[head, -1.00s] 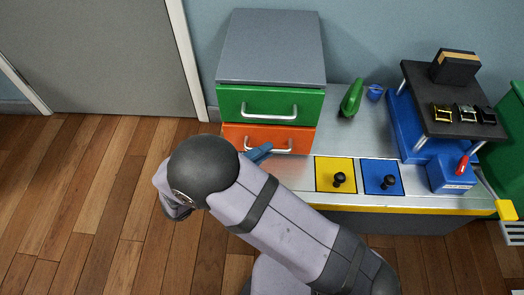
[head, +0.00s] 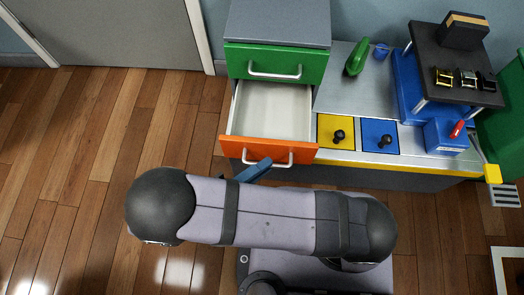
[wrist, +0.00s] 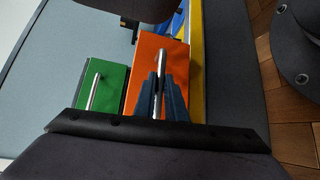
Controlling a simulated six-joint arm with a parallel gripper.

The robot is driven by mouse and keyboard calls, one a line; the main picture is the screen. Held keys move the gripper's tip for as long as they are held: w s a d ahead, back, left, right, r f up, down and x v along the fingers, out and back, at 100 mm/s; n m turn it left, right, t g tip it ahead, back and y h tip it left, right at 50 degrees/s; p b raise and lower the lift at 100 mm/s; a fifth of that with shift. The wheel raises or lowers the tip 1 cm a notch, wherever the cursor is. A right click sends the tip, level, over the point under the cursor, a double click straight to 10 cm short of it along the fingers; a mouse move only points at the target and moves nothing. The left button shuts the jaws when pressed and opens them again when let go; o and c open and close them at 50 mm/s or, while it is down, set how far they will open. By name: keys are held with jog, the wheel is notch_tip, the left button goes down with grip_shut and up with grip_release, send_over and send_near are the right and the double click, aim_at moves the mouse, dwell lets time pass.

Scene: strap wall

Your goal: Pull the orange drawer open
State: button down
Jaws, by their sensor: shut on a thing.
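The orange drawer (head: 232,150) is the lower drawer of a grey cabinet (head: 280,22). It stands well out from the cabinet, and its pale inside (head: 272,108) looks empty. Its front also shows in the wrist view (wrist: 176,60). My gripper (head: 262,166) has blue fingers and is shut on the drawer's silver bar handle (head: 282,161). In the wrist view the fingers (wrist: 161,92) close around the handle (wrist: 161,62). My arm hides part of the area in front of the drawer.
The green drawer (head: 300,60) above is shut. Yellow (head: 328,123) and blue (head: 372,131) panels with black knobs lie right of the drawer. A green bottle-like object (head: 357,58), a blue cup (head: 382,50) and a black-topped stand (head: 432,58) are farther right. Floor at left is clear.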

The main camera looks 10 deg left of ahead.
jog(key=shift+s, duration=0.1)
jog(key=c, duration=1.8)
grip_release()
jog(key=shift+p+v, duration=1)
jog(key=shift+v, duration=2.7)
